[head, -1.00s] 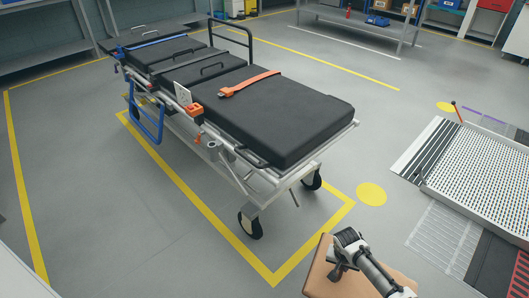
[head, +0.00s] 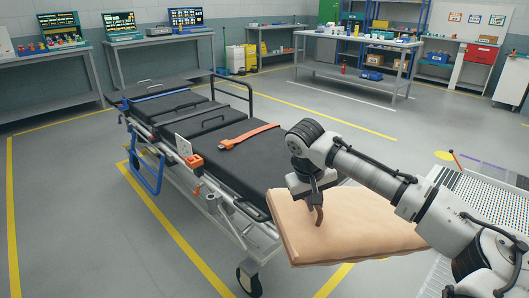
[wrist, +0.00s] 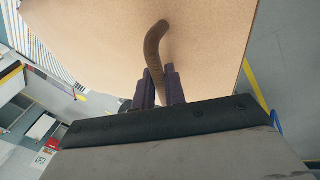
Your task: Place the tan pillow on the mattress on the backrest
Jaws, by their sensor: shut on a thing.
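The tan pillow (head: 350,226) hangs from my gripper (head: 317,200) in the head view, in front of the near end of the stretcher. My gripper is shut on a brown strap (wrist: 153,52) on the pillow, clear in the wrist view, where the pillow (wrist: 100,30) fills the upper part. The stretcher's black mattress (head: 240,172) is partly hidden behind the pillow and my arm. An orange strap (head: 250,135) lies across it. The sections at the far end (head: 168,103) lie low, and I cannot tell for sure which is the backrest.
A side rail (head: 252,95) stands up at the stretcher's far side, and a blue frame (head: 150,170) hangs on its left. A perforated ramp (head: 488,205) lies at the right. Workbenches (head: 360,42) line the back. The floor left of the stretcher is clear.

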